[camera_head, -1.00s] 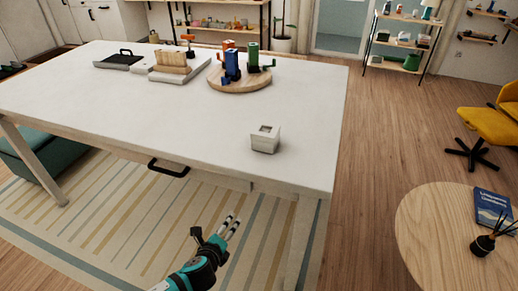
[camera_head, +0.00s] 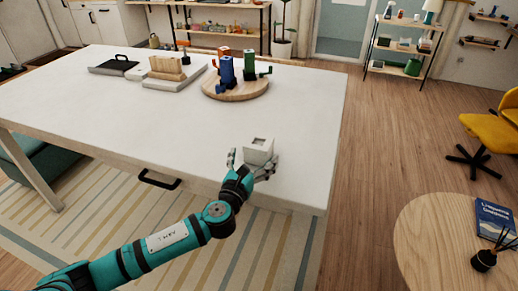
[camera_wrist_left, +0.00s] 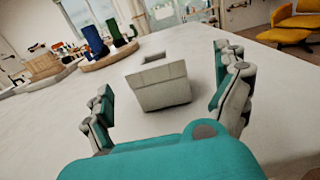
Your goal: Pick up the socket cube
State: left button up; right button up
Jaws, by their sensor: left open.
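The socket cube (camera_head: 259,151) is a small white block with a square hole in its top. It stands on the white table (camera_head: 130,115) near the front right edge. My left gripper (camera_head: 252,163) is open at the near side of the cube, with one finger to its left and one to its right. In the left wrist view the cube (camera_wrist_left: 160,84) stands ahead between the two spread fingers (camera_wrist_left: 168,100), with gaps on both sides. The gripper hides part of the cube's lower front in the head view. My right gripper is not in view.
A round wooden board (camera_head: 236,91) with blue, green and orange pieces stands farther back. A wooden block on a grey base (camera_head: 178,78) and a black tray (camera_head: 113,65) are behind left. Table space around the cube is clear. A round side table (camera_head: 440,235) stands right.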

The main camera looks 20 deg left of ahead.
aim_at(259, 141)
pick_arm(q)
jog(key=shift+w+a+r+p, duration=0.1)
jog(key=shift+w+p, duration=0.1)
jog(key=shift+w, duration=1.6)
jog(key=shift+w+a+r+p, duration=0.1)
jog(key=shift+w+p, duration=0.1)
jog(key=shift+w, duration=1.55)
jog(key=shift+s, duration=0.1)
jog(key=shift+c, duration=0.3)
jog(key=c, duration=1.4)
